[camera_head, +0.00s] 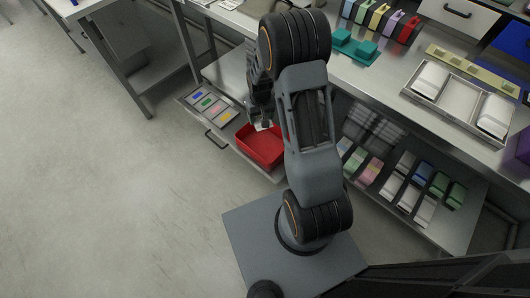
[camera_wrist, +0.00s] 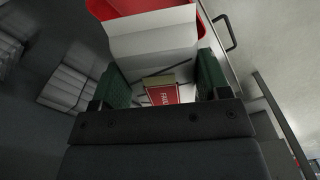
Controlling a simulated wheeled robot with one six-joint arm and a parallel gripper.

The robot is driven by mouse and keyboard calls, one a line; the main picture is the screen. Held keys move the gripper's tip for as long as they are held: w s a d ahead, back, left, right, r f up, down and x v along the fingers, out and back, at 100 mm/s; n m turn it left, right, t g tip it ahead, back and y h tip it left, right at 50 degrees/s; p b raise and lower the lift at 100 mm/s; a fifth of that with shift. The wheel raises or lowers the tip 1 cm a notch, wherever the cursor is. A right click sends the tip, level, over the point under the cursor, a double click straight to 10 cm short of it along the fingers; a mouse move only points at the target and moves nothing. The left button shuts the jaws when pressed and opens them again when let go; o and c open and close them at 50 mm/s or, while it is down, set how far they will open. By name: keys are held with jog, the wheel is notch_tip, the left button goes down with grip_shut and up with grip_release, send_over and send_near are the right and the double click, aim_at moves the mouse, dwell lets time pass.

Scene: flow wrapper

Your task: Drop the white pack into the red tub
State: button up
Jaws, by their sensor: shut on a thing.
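The red tub (camera_head: 262,160) sits on the lower shelf, left of my arm in the head view. My gripper (camera_head: 262,118) points down at the tub's far side. In the wrist view my gripper (camera_wrist: 165,78) has its green fingers on either side of the white pack (camera_wrist: 155,48), shut on it. The pack shows as a small pale patch in the head view (camera_head: 265,124), mostly hidden by the gripper. The red tub's rim (camera_wrist: 120,8) shows behind the pack in the wrist view. The height of the pack over the tub is unclear.
A tray of coloured pieces (camera_head: 210,103) lies left of the tub on the same shelf. Several packs (camera_head: 425,190) lie on the lower shelf to the right. The upper bench holds a metal tray (camera_head: 455,98) with white packs. The floor at left is clear.

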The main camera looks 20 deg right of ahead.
jog(key=w+d+f+b, duration=0.1)
jog(key=d+f+b, duration=0.1)
jog(key=f+b, duration=0.5)
jog(key=d+f+b, duration=0.3)
jog(key=f+b, duration=0.4)
jog(key=f, duration=0.1)
jog(key=shift+w+f, duration=0.25)
jog(key=shift+w, duration=0.15)
jog(key=o, duration=1)
jog(key=shift+m, duration=0.3)
notch_tip(320, 180, up, 14)
jog(key=p, duration=0.5)
